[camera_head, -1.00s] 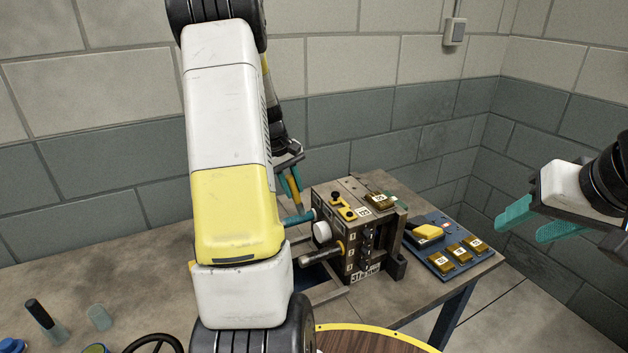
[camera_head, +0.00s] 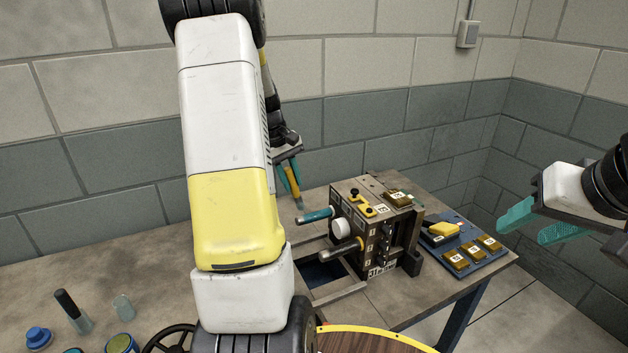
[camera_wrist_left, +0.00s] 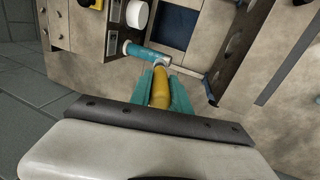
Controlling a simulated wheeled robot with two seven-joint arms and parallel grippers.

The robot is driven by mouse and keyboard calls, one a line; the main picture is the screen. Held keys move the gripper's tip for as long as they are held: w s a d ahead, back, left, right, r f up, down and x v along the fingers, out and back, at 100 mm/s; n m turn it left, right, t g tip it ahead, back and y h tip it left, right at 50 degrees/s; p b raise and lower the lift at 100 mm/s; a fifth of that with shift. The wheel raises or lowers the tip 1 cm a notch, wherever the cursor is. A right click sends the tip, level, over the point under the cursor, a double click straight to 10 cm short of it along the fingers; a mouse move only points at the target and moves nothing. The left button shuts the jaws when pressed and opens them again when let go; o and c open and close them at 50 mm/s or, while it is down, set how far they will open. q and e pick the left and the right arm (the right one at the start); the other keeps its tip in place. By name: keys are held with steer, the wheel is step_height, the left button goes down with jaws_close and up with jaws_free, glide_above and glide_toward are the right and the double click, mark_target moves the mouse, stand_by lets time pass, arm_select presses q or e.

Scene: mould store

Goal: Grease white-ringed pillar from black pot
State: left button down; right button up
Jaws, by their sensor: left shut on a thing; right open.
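My left gripper (camera_head: 288,180) is shut on a yellow-handled brush (camera_wrist_left: 160,88), pointing down. In the head view the brush tip (camera_head: 299,205) is close to the outer end of a teal pillar (camera_head: 318,215) that sticks out of the mould block (camera_head: 372,212). A second, dark pillar (camera_head: 344,250) sticks out lower. I cannot make out a white ring for certain. No clearly black pot shows. My right gripper (camera_head: 540,220) is open and empty at the right.
A white knob (camera_head: 341,228) is on the block between the pillars. A blue panel (camera_head: 470,262) with labelled blocks lies right of it. A dark-capped bottle (camera_head: 72,310), a blue-lidded pot (camera_head: 37,338) and a green-yellow pot (camera_head: 122,344) are at lower left. A handwheel (camera_head: 165,340) is beside them.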

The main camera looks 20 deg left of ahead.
arm_select(q)
steer(key=shift+r, duration=2.5)
